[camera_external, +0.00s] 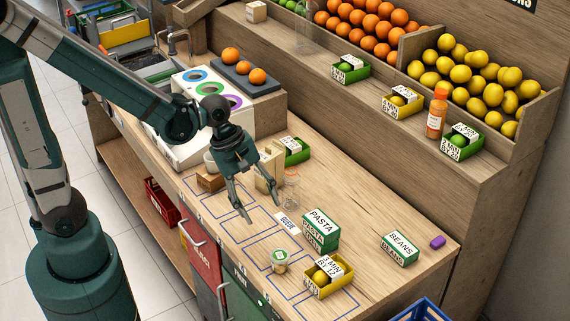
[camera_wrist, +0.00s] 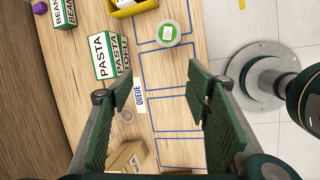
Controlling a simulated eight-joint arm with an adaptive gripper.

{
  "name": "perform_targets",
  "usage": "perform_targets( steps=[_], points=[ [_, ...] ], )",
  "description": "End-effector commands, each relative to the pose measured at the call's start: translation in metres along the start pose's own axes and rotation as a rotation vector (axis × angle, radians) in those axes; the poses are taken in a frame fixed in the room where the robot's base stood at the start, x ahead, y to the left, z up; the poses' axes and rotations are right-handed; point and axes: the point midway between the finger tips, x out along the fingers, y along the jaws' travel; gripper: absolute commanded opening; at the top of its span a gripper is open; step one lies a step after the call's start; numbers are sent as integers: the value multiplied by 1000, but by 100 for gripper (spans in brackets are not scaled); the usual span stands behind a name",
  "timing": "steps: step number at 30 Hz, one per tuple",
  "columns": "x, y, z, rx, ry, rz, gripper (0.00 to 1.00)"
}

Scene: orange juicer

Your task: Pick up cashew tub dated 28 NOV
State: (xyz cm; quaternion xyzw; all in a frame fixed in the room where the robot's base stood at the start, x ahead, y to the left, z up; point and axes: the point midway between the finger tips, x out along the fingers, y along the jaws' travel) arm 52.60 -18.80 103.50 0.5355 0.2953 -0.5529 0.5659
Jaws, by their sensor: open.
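A small clear tub with a green lid and a white label (camera_external: 279,262) stands on the counter among blue-outlined squares. In the wrist view the tub's lid (camera_wrist: 168,33) is at the top centre, beyond my fingertips. The label's writing is too small to read, so I cannot confirm cashew or the date. My gripper (camera_external: 260,217) is open, pointing down above the counter, up and left of the tub in the external view. No other such tub is clearly seen.
A green PASTA box (camera_external: 321,230) and a yellow bin (camera_external: 328,276) stand close to the tub. A clear bottle (camera_external: 291,190) and a wooden block (camera_external: 268,170) are near my gripper. A BEANS box (camera_external: 400,248) stands farther right.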

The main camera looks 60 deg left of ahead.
Motion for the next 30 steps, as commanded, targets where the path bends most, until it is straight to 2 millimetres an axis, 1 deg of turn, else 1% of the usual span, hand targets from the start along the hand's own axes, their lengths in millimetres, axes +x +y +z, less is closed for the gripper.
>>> perform_targets(
  steps=[1,9,15,21,30],
  points=[
    [8,1,5,-37,-10,-12,48],
    [45,0,28,-255,-53,-82,48],
    [66,-4,40,-379,-69,-126,48],
    [75,-7,45,-432,-73,-146,48],
    [75,-7,46,-437,-73,-148,48]
  ],
)
